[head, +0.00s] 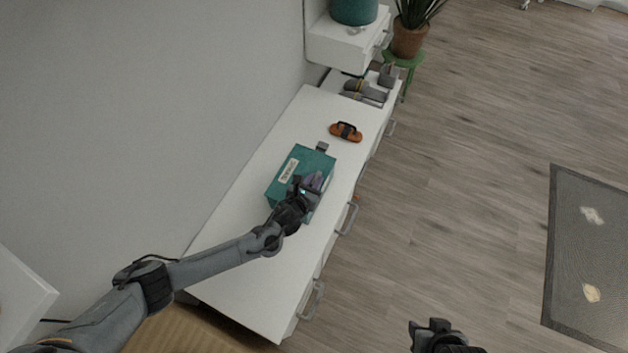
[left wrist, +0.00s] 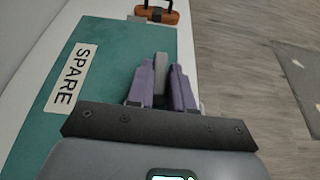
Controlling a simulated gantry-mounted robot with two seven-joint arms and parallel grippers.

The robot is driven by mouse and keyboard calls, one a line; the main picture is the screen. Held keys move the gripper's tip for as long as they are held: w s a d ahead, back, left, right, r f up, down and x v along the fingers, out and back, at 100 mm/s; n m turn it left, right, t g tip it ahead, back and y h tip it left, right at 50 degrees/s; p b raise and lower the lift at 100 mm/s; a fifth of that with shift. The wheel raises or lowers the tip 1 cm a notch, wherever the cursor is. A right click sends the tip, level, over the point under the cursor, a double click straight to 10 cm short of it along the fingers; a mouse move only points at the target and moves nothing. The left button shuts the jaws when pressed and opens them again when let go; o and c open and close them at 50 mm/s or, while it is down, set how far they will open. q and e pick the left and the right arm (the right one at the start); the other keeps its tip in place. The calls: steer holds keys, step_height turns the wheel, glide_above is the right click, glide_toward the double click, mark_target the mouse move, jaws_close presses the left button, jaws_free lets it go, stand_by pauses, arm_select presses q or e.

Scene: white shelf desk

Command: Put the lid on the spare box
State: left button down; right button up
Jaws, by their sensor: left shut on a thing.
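A teal box (head: 313,162) with a white SPARE label on its flat teal top stands on the white desk. The labelled top also fills the left of the left wrist view (left wrist: 110,55). I cannot tell where the lid ends and the box begins, or whether there is a gap. My left gripper (head: 313,182) is at the right side of the teal top. In the left wrist view its purple fingers (left wrist: 163,85) are shut on a grey tab (left wrist: 161,75) at that edge. My right gripper (head: 435,330) is partly in view at the bottom, away from the desk; its opening is unclear.
An orange-brown object with a dark handle (head: 346,132) lies beyond the box. Grey items (head: 365,90) lie at the desk's far end, below a raised white drawer unit (head: 340,45). A potted plant (head: 408,40) stands behind. The near desk top (head: 262,285) is clear.

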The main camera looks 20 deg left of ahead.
stand_by(0.4)
arm_select(q)
steer(key=shift+f, duration=0.35)
stand_by(0.4)
steer(key=c, duration=0.9)
jaws_free()
